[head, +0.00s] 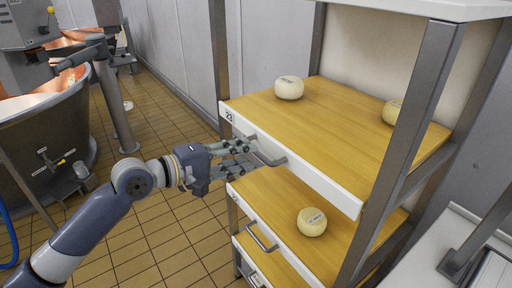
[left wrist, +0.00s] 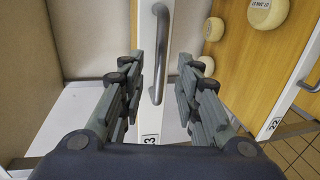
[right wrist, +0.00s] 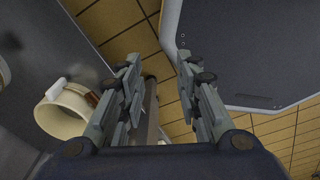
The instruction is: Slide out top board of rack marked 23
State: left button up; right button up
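The top board (head: 340,125) of the rack has a white front edge with a label 23 (head: 229,116) at its left end. A grey bar handle (head: 268,158) is fixed to that edge. Two pale round cheeses (head: 289,88) (head: 393,111) sit on the board. My left gripper (head: 240,157) is open just in front of the handle. In the left wrist view the handle (left wrist: 162,75) shows between the spread fingers; contact cannot be told. The label is partly hidden there. My right gripper (right wrist: 158,68) is open and empty, away from the rack.
Copper vats (head: 45,115) stand at left. The tiled floor (head: 165,110) between them and the rack is clear.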

pick_arm(q)
jog(key=x, duration=0.5)
jog(key=shift+p, duration=0.4)
jog(key=shift+a, duration=0.1)
grip_shut()
